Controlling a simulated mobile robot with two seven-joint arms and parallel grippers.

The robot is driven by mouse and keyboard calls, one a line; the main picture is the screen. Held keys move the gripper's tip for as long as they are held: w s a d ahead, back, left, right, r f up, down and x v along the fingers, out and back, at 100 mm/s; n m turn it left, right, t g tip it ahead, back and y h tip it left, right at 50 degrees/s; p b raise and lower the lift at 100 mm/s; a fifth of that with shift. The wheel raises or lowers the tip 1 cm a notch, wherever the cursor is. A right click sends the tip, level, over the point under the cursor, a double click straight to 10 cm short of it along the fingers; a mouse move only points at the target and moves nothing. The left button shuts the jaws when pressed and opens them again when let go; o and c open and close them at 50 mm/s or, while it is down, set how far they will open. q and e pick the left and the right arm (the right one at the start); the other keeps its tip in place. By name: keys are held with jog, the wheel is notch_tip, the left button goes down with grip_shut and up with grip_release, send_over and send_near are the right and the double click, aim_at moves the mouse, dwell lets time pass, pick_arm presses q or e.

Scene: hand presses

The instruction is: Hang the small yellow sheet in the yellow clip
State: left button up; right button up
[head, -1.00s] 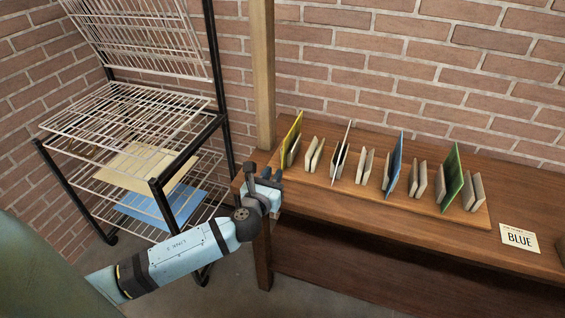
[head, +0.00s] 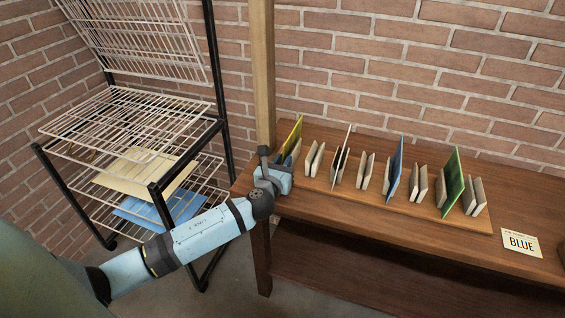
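A small yellow sheet (head: 293,137) stands upright and slightly tilted in the leftmost slot of a wooden holder on the bench. My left gripper (head: 279,163) is at the near left end of that holder, right beside the sheet's lower part. Its fingers are mostly hidden behind its own body, so I cannot tell whether they are open or shut, or touch the sheet. No yellow clip is seen in this view. My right gripper is not in view.
White, blue (head: 394,166) and green (head: 453,182) sheets stand further right in the holder (head: 350,188). A card reading BLUE (head: 521,242) lies on the bench (head: 420,244). A wire rack (head: 125,118) at left holds larger yellow (head: 147,172) and blue (head: 172,208) sheets. A wooden post (head: 262,70) rises behind my gripper.

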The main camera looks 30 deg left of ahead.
pick_arm(q)
grip_shut()
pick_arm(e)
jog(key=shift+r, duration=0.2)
pick_arm(q)
notch_tip(320, 180, up, 3)
jog(key=p, duration=0.3)
notch_tip(320, 180, up, 5)
jog(key=p, duration=0.5)
jog(key=shift+f, duration=0.25)
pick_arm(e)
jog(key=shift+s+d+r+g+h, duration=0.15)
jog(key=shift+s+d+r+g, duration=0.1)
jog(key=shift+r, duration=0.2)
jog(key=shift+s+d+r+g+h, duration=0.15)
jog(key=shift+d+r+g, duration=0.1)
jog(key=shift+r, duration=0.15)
pick_arm(q)
jog(key=p+v, duration=0.2)
jog(key=v, duration=0.5)
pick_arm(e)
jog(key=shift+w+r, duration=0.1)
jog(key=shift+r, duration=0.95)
